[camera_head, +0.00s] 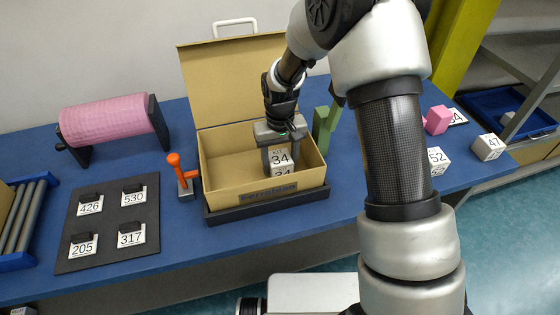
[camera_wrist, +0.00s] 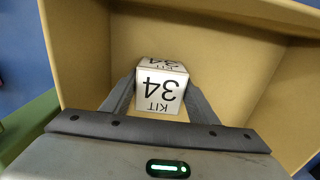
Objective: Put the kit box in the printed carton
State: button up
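The printed carton (camera_head: 222,178) is an open tan box with a raised lid and a dark printed label on its front, standing on a black base on the blue table. The kit box (camera_head: 280,157) is a white block marked "KIT 34", and it also shows in the wrist view (camera_wrist: 160,92). My gripper (camera_head: 281,158) reaches down into the carton with its fingers on both sides of the kit box, shut on it. The kit box is within the carton walls. Whether its underside touches the carton floor is hidden.
An orange-handled lever (camera_head: 177,168) stands left of the carton, and a green block (camera_head: 321,127) stands behind its right side. A black board (camera_head: 107,222) with numbered tags and a pink roll (camera_head: 104,120) lie further left. White numbered blocks (camera_head: 488,147) stand at right.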

jog(key=o, duration=0.3)
notch_tip(320, 180, up, 13)
notch_tip(320, 180, up, 8)
jog(key=f+t, duration=0.1)
send_over(281, 159)
jog(key=s+d, duration=0.3)
jog(key=d, duration=0.1)
jog(key=s+d+r+m+t, duration=0.1)
jog(key=s+d+r, duration=0.2)
jog(key=s, duration=0.3)
jog(key=s+d+r+m+t, duration=0.1)
jog(key=s+d+r+t, duration=0.1)
jog(key=s, duration=0.5)
jog(key=s+d+r+m+t, duration=0.1)
jog(key=s+d+r, duration=0.3)
jog(key=s+r, duration=0.1)
jog(key=shift+s+d+t+p, duration=0.3)
jog(key=shift+s+d+p, duration=0.1)
jog(key=shift+s, duration=0.45)
